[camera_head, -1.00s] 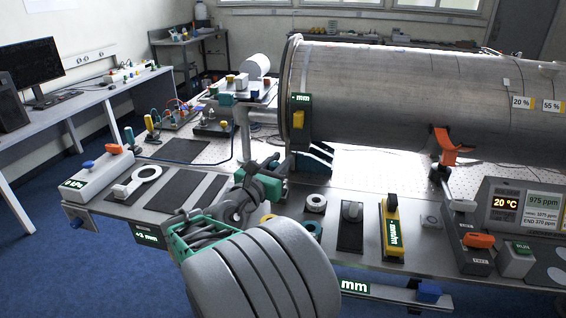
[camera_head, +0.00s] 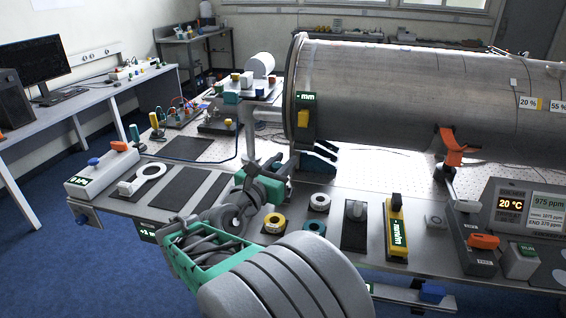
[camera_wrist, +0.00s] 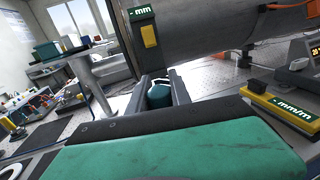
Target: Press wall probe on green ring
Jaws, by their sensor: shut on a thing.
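My gripper (camera_head: 276,163) is over the table, left of the rings and in front of the pipe's left end. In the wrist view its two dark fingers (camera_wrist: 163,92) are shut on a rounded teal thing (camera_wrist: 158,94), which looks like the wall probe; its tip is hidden. The green ring (camera_head: 312,228) lies flat on the table's front part, to the right of my gripper and apart from it. A yellow ring (camera_head: 273,223) and a white ring (camera_head: 319,202) lie near it.
The large grey pipe (camera_head: 400,95) spans the back right, with a "- mm" gauge (camera_head: 305,118) at its left end. A yellow level (camera_head: 396,225) lies right of the rings. A white ring-ended tool (camera_head: 150,174) lies at left. Dark pads cover parts of the table.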

